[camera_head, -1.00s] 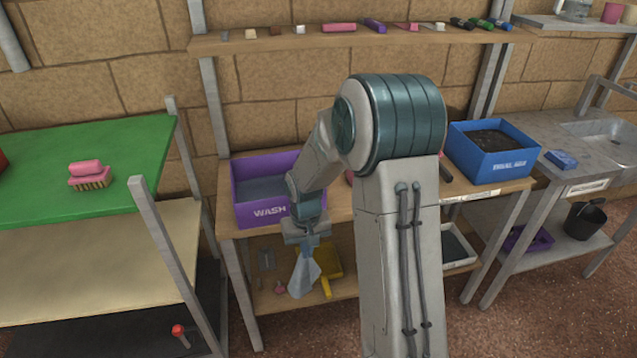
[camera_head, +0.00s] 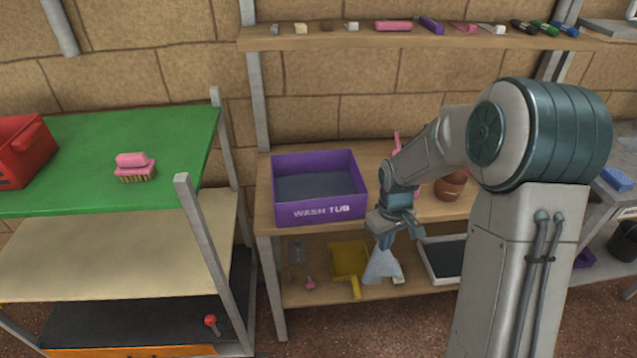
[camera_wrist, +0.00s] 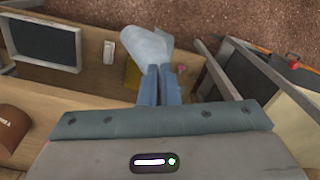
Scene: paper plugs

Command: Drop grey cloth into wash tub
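The grey cloth (camera_head: 381,266) hangs from my gripper (camera_head: 387,240) in the head view, in front of the wooden bench and below its top edge. In the wrist view the cloth (camera_wrist: 148,47) is pinched at the tips of my gripper's two blue fingers (camera_wrist: 159,72), which are close together. The purple wash tub (camera_head: 320,211), marked "WASH TUB", stands on the bench top to the left of my gripper. Its open top shows a dark grey inside. The cloth is outside the tub, lower than its rim and to its right.
A terracotta pot (camera_head: 450,187) stands on the bench right of the tub. The lower shelf holds a yellow dustpan (camera_head: 349,260) and a white-rimmed tray (camera_head: 441,262). A green-topped table (camera_head: 80,150) with a pink brush (camera_head: 134,167) is at left. An upper shelf (camera_head: 400,40) runs above.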

